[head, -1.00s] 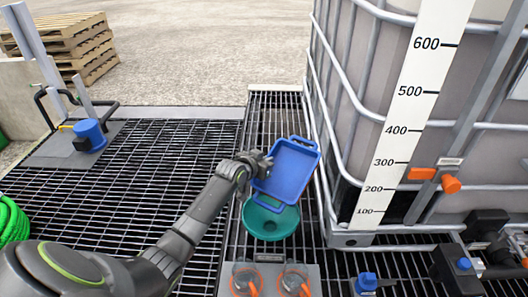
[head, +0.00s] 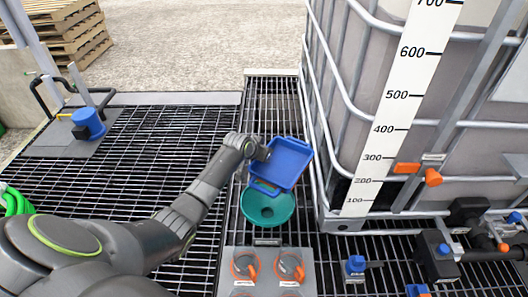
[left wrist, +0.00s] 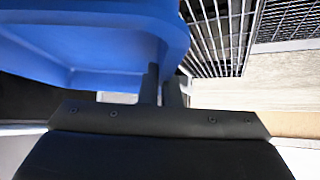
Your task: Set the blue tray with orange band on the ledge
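The blue tray (head: 284,163) has a raised rim. A small strip of orange-red shows at its lower left edge in the head view. My left gripper (head: 262,152) is at the tray's upper left side, holding it in the air. In the left wrist view the tray (left wrist: 95,45) fills the upper left, and the fingers of my left gripper (left wrist: 163,88) close on its edge. The fingertips are partly hidden by the tray. I cannot tell which surface is the ledge. My right gripper is not in view.
A teal funnel-like bowl (head: 268,209) sits just below the tray in the picture. A caged tank with a scale (head: 385,130) stands to the right. Dark floor grating (head: 130,190) is open to the left.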

